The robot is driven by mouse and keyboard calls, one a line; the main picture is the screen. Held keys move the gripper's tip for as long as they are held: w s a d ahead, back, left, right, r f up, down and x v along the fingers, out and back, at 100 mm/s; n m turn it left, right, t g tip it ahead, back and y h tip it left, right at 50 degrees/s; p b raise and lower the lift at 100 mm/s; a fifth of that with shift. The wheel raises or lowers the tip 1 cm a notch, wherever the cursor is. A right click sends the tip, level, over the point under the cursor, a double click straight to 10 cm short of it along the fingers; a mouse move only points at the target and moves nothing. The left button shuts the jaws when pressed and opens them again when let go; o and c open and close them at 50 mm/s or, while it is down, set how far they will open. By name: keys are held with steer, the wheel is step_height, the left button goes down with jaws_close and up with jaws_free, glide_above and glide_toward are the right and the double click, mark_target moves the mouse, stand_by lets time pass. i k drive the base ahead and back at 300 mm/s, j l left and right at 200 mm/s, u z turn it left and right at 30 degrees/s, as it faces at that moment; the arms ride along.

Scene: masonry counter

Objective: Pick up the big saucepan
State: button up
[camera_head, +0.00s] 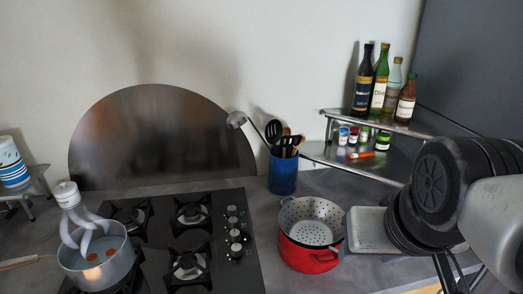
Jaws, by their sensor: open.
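The silver saucepan (82,275) stands on the left side of the hob, its handle (20,263) reaching out to the left. It holds liquid with a few reddish round pieces. A pale curled shape with a white top (68,195) rises above it and covers part of its rim; I cannot tell what it is. A red pot (303,261) with a grey colander in it stands right of the hob.
The black hob (188,240) fills the front left, with knobs on its right. Behind the red pot stands a blue utensil holder (283,176). A corner shelf (390,124) with bottles and small jars is at the right. A striped cup (12,165) stands far left.

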mark_target(84, 275)
steer(key=k+j+u, duration=0.15)
steer(key=u, duration=0.35)
steer(key=k+j+u, duration=0.2)
steer(key=u, duration=0.3)
steer(key=k+j+u, duration=0.1)
steer(key=j+u, duration=0.2)
steer(key=u, duration=0.2)
steer(key=z, duration=1.65)
steer(key=u, duration=1.65)
steer(key=i+j+z, duration=0.15)
steer(key=j, duration=0.2)
steer(key=i+j+z, duration=0.1)
steer(key=i+j, duration=0.15)
steer(key=i+j+z, duration=0.15)
steer(key=j, duration=0.35)
steer(key=i+j+z, duration=0.1)
steer(key=i+j, duration=0.15)
steer(key=j, duration=0.15)
